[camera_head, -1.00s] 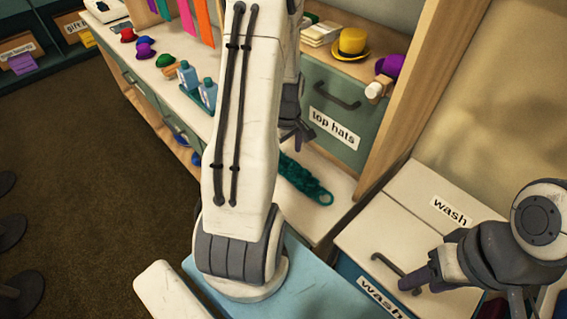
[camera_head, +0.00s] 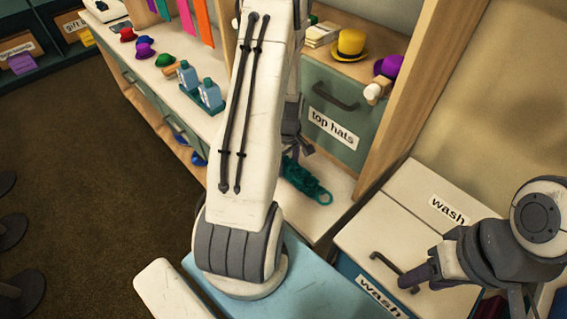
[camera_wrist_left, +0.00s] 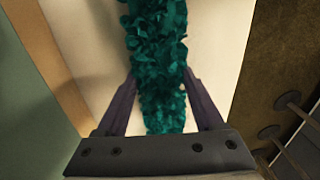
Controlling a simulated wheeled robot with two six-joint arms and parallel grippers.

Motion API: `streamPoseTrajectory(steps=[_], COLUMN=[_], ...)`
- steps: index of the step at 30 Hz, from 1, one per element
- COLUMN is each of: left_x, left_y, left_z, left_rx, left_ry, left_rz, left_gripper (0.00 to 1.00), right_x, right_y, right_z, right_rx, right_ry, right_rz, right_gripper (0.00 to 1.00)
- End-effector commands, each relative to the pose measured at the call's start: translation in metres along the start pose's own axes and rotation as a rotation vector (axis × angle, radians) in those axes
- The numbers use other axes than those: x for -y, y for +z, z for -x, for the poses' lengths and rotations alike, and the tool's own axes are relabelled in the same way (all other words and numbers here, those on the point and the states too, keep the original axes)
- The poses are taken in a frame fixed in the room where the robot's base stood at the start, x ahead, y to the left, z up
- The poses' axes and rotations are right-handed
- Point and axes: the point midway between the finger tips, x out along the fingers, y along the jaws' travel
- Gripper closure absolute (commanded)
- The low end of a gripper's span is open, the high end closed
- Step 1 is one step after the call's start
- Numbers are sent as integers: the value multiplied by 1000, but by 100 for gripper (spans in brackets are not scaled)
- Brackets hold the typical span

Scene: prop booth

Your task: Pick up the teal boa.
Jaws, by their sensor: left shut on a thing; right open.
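The teal boa (camera_head: 312,186) lies on a pale low shelf below the top hats drawer. Part of it is hidden behind my left arm in the head view. My left gripper (camera_head: 296,150) is at the boa's far end. In the left wrist view the fingers (camera_wrist_left: 160,88) stand on both sides of the fluffy teal boa (camera_wrist_left: 155,30), shut on it. The boa runs between them and beyond. My right gripper (camera_head: 428,280) is open and empty at the lower right, near the wash bin handle.
The top hats drawer (camera_head: 335,115) stands just behind the boa, with a wooden upright (camera_head: 412,85) to its right. White wash bins (camera_head: 385,225) are at the right. Bottles (camera_head: 209,95) stand on the counter. Floor at left is open.

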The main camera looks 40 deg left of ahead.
Motion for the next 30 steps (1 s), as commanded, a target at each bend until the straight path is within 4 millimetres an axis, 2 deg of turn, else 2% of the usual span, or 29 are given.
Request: streamPoseTrajectory(steps=[8,13,16,24,30], left_x=[-1,-1,-2,0,1], left_y=[0,-1,-1,61,98], left_z=[5,22,40,77,98], left_rx=[-1,-3,-3,-2,-1], left_ry=[2,5,6,5,4], left_rz=[0,0,0,-8,-6], left_gripper=[86,86,86,86,86], right_x=[0,0,0,-1,-1], right_y=[0,0,0,1,1], right_z=[-1,-4,-6,-13,-16], right_rx=[0,0,0,0,0], right_ry=[0,0,0,0,0], right_rz=[0,0,0,0,0], right_gripper=[50,50,50,50,50])
